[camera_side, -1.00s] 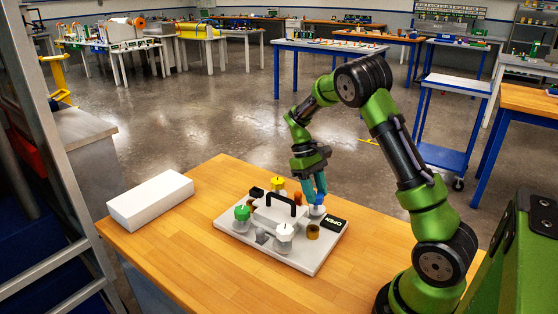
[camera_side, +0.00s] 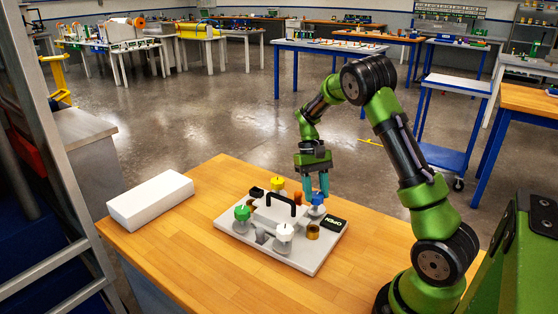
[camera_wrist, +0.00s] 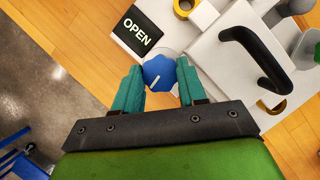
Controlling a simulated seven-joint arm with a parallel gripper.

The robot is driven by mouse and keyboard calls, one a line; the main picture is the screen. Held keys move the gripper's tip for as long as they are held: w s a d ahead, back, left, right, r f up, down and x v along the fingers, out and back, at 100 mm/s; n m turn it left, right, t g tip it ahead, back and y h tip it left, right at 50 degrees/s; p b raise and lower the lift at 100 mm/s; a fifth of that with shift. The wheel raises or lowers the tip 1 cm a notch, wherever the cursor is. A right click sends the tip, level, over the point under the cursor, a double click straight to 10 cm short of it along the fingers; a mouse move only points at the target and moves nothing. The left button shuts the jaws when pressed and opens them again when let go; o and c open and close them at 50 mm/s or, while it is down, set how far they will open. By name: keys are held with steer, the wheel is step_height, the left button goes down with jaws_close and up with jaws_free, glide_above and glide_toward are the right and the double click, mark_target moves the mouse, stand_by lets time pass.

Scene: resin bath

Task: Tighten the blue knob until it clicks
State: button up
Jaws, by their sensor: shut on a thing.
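The blue knob (camera_wrist: 159,73) has a white pointer line and sits at the edge of the white plate assembly. It also shows in the side view (camera_side: 317,198), at the plate's right side. My gripper (camera_wrist: 160,82) has its teal fingers on either side of the knob and is shut on it. In the side view my gripper (camera_side: 316,186) reaches down over the knob from behind. The fingers partly cover the knob's sides, and its stem is hidden.
The white plate (camera_side: 310,266) carries a black handle (camera_side: 281,198), an OPEN sign (camera_side: 334,224), a green knob (camera_side: 242,213), a yellow knob (camera_side: 277,183) and a white knob (camera_side: 285,231). A white box (camera_side: 150,201) lies left. The wooden tabletop (camera_side: 190,250) is clear in front.

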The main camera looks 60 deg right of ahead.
steer(key=m+t, duration=0.1)
steer(key=m, duration=0.2)
steer(key=m+t+y, duration=0.1)
steer(key=m, duration=0.3)
steer(key=shift+s+d+y, duration=0.1)
steer(key=shift+s+y, duration=0.05)
steer(key=shift+y, duration=0.15)
stand_by(0.4)
steer(key=o, duration=1.1)
steer(key=shift+c, duration=0.2)
steer(key=v, duration=1.7)
steer(key=shift+s, duration=0.35)
